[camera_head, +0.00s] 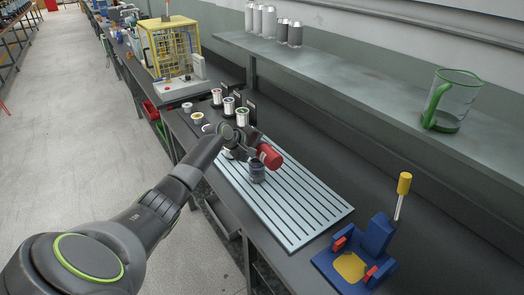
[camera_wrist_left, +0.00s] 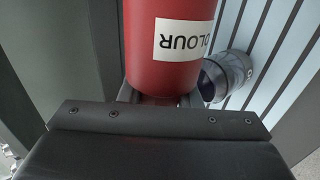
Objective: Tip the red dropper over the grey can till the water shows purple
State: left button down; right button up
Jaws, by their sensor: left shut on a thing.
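My left gripper (camera_head: 252,149) is shut on the red dropper (camera_head: 270,156). The dropper is tilted and held above the slatted pale rack, just over and beside the grey can (camera_head: 257,171). In the left wrist view the dropper (camera_wrist_left: 165,45) fills the upper middle, with a white label reading "COLOUR" in part, upside down. The can (camera_wrist_left: 228,75) shows there partly behind the dropper, to its right. The can stands on the rack. Its inside and the colour of any water cannot be made out. My right gripper is not in view.
The slatted rack (camera_head: 300,214) is bare toward the front right. A blue fixture (camera_head: 375,240) with a yellow-handled tool (camera_head: 403,190) stands at the right. Several cans stand behind my gripper. A green-handled jug (camera_head: 452,100) is on the shelf (camera_head: 360,85).

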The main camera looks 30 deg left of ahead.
pick_arm(q)
jog(key=shift+r+m+t+y, duration=0.3)
jog(key=shift+r+m+y, duration=0.1)
jog(key=shift+r+y, duration=0.2)
jog(key=shift+r+m+t+y+b, duration=0.35)
jog(key=shift+m+y+b, duration=0.15)
jog(key=shift+b, duration=0.1)
jog(key=shift+a+r+t+y+b, duration=0.15)
jog(key=shift+t+y+b, duration=0.15)
jog(key=shift+b, duration=0.2)
notch_tip(320, 180, up, 3)
jog(key=shift+w+f+m+t+y+p, duration=0.15)
jog(key=shift+f+m+t+y+p, duration=0.1)
jog(key=shift+m+y+p, duration=0.45)
jog(key=r, duration=0.1)
jog(key=r+m+t+y+p, duration=0.1)
jog(key=shift+a+r+m, duration=0.3)
jog(key=shift+r, duration=0.05)
jog(key=shift+w+a+r+m+t+y, duration=0.1)
jog(key=shift+r+m+t+y, duration=0.3)
jog(key=shift+r, duration=0.15)
jog(key=shift+w+a+r+m+t+y, duration=0.1)
jog(key=shift+r+m+t+y, duration=0.25)
jog(key=shift+r, duration=0.2)
